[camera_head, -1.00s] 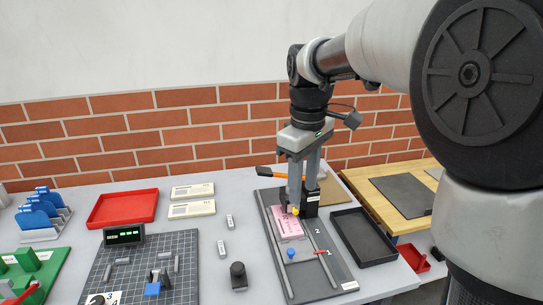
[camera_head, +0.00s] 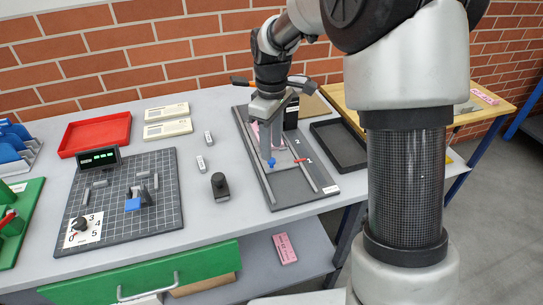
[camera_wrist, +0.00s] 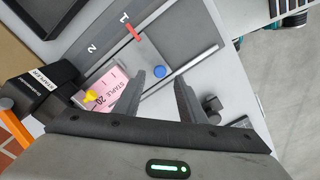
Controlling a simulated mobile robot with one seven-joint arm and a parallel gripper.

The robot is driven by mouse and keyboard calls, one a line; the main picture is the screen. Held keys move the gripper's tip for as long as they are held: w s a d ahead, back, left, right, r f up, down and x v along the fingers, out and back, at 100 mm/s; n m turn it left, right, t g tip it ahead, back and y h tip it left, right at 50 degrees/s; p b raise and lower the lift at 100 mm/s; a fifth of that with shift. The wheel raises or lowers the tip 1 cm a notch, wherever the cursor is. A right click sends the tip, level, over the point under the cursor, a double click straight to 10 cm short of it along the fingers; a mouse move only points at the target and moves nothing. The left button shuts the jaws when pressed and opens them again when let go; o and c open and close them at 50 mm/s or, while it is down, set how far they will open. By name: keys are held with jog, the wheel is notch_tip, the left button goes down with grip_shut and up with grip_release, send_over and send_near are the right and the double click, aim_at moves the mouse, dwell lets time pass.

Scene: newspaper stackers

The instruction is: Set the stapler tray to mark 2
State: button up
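The stapler tray (camera_head: 283,160) is a grey plate between two rails on a dark base (camera_head: 290,202). A blue knob (camera_head: 272,163) stands on it, also in the wrist view (camera_wrist: 158,71). Its red pointer (camera_wrist: 132,33) lies beside the printed mark 1 (camera_wrist: 125,17); mark 2 (camera_wrist: 92,48) is farther along the base toward the black stapler block (camera_wrist: 40,85).
A black tray (camera_head: 340,146) lies right of the base. A dark knobbed post (camera_head: 219,186) and small grey blocks stand to its left. The gridded board (camera_head: 150,215) and red tray (camera_head: 94,133) are farther left. A green drawer (camera_head: 150,275) is below the table.

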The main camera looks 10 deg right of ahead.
jog(key=shift+f, duration=2)
grip_shut()
